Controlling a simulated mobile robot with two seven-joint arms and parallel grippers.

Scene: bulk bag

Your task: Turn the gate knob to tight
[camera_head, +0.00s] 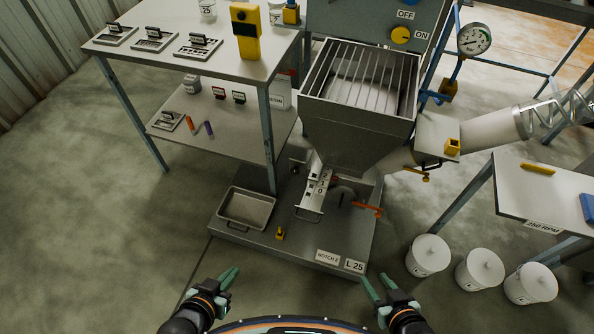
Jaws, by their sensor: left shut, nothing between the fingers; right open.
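The grey steel hopper (355,130) with a barred top stands in the middle of the camera_head view. Below its outlet is a sloping metal gate slide (316,192) with numbered notches and a wire handle. A small dark knob (296,170) sits left of the slide and an orange lever (367,209) sits right of it. I cannot tell for sure which is the gate knob, and its setting is too small to read. My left gripper (232,271) is shut and empty. My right gripper (376,277) is open and empty. Both are low in front of the base plate, apart from the gate.
The base plate (345,235) bears a metal tray (247,208), a small yellow part (281,233) and labels "NOTCH 2" and "L 25". A shelved table (205,65) stands left. White lidded buckets (428,255) and another table (545,190) stand right. Floor at left is clear.

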